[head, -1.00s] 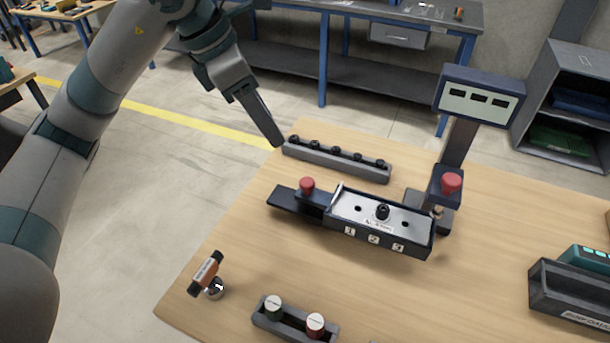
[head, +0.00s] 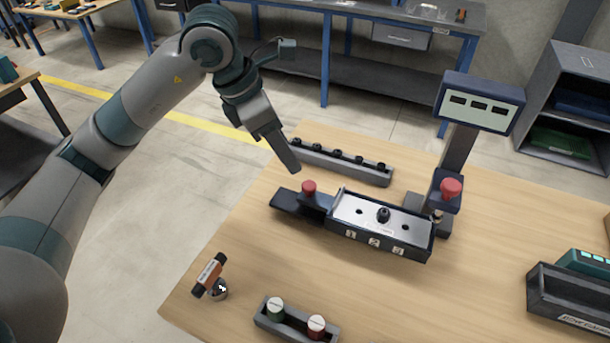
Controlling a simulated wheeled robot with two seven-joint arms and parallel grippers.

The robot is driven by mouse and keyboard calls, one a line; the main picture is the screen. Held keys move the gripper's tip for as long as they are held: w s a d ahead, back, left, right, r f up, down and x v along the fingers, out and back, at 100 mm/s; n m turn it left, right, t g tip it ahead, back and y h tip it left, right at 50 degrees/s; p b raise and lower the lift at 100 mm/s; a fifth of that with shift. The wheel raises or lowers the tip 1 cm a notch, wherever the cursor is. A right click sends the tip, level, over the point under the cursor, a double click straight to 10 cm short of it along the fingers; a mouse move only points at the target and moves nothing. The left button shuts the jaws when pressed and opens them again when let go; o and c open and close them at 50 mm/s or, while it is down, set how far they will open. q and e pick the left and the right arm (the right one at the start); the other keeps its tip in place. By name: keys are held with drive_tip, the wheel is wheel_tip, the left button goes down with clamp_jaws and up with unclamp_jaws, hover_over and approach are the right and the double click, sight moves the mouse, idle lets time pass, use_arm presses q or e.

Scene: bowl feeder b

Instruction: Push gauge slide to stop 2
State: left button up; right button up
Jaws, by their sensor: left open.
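The gauge fixture (head: 380,240) is a dark tray with a light top plate, standing mid-table and marked 1, 2 and 3 along its front. A black knob or pin (head: 383,214) stands near the middle of the plate, between two dark holes. The slide (head: 290,201) is a dark bar sticking out of the fixture's left end, with a red knob (head: 309,187) on it. My left gripper (head: 295,168) points down, above and just behind the slide, apart from the red knob. Its jaws show edge-on and hold nothing visible. My right gripper is out of view.
A rack with several black pegs (head: 342,163) lies behind the fixture. A display post (head: 480,101) with a red knob stands at its right. A tray with green and red capped jars (head: 296,321), an orange-black tool (head: 209,275) and a dark bin (head: 568,296) are nearer.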

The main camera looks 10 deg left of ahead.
use_arm(q)
drive_tip(key=p, duration=0.2)
hover_over(308, 185)
drive_tip(key=s+a, duration=0.1)
drive_tip(key=a, duration=0.1)
drive_tip(key=f, duration=0.5)
drive_tip(key=shift+s+f, duration=0.2)
drive_tip(key=shift+f, duration=0.15)
drive_tip(key=x, duration=0.3)
drive_tip(key=shift+d+f, duration=0.1)
drive_tip(key=shift+f, duration=0.05)
drive_tip(key=shift+w+d+f, duration=0.1)
drive_tip(key=shift+w+f, duration=0.1)
drive_tip(key=shift+f, duration=0.4)
clamp_jaws()
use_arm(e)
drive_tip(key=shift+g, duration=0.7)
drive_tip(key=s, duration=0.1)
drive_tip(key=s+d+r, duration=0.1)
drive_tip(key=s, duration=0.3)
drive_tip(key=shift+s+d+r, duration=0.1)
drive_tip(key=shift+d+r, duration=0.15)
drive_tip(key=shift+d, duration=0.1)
